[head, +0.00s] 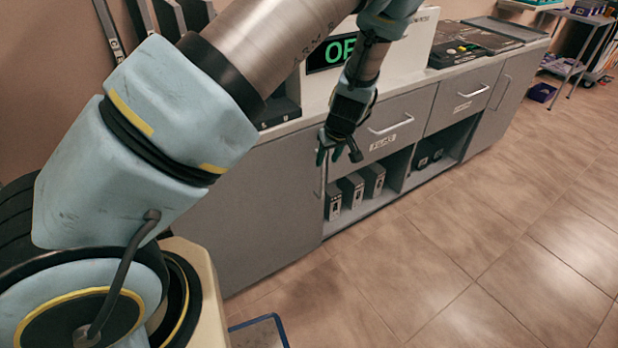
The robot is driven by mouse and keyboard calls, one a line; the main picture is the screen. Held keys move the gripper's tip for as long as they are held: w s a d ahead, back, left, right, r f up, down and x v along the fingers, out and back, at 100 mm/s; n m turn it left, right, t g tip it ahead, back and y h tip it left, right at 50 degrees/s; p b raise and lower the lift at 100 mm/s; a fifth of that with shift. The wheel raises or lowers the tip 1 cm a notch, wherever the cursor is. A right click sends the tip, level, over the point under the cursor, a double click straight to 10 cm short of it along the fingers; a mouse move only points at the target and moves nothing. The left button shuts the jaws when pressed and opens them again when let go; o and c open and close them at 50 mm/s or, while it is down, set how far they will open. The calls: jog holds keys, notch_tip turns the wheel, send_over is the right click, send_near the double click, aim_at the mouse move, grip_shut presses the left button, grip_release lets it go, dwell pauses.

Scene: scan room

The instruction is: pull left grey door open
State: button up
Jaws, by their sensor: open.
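The left grey door (255,210) is a flat panel at the left end of the low grey cabinet, and it looks closed. Its slim vertical handle (321,180) is near the door's right edge. My gripper (338,155) points down just above and in front of the handle's upper end, with its dark fingers apart and nothing seen between them. Whether a finger touches the handle, I cannot tell. My arm covers the upper left part of the cabinet.
Right of the door are drawers with bar handles (392,124) above open shelves holding grey boxes (351,189). Another grey door (500,105) is at the far right. The tiled floor (450,250) before the cabinet is clear. A blue-edged object (258,333) lies at the bottom.

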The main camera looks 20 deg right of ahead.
aim_at(323, 173)
jog(key=x, duration=1.1)
jog(key=shift+w+d+f, duration=0.15)
jog(key=shift+d+f, duration=0.1)
jog(key=shift+d, duration=0.05)
grip_shut()
dwell(1.0)
